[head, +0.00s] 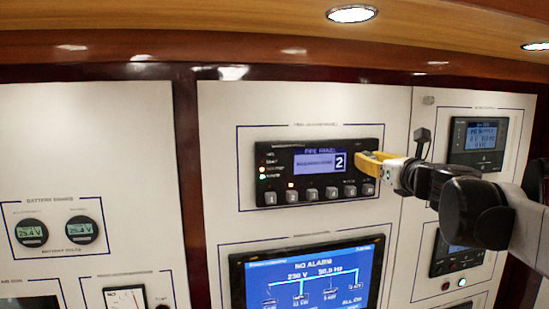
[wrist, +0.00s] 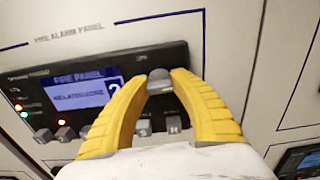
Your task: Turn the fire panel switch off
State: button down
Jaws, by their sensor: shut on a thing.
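The fire panel (head: 275,172) is a black unit on the white wall with a lit blue display, small lights at its left and a row of square buttons along its lower edge. Its display also shows in the wrist view (wrist: 80,91). A grey switch knob (wrist: 160,80) sits at the panel's right part in the wrist view. My gripper (head: 362,161) has yellow fingers, which close around this knob from both sides in the wrist view (wrist: 163,76). In the head view the fingers cover the knob. I cannot tell which position the switch is in.
A large blue screen (head: 308,280) reading NO ALARM is below the fire panel. Round battery gauges (head: 31,232) are at the left. Another display unit (head: 478,142) is at the right, near my arm. A wooden overhang (head: 200,46) runs above the panels.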

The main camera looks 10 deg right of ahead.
jog(key=n+b, duration=0.1)
jog(key=n, duration=0.3)
jog(key=shift+n, duration=0.3)
jog(key=n+b, duration=0.1)
jog(key=n, duration=0.3)
jog(key=n+b, duration=0.1)
jog(key=n, duration=0.3)
jog(key=shift+n, duration=2.3)
jog(key=c, duration=1.1)
grip_release()
jog(key=shift+s, duration=0.1)
jog(key=s, duration=1.1)
jog(key=shift+s+d, duration=0.2)
jog(key=shift+s, duration=0.2)
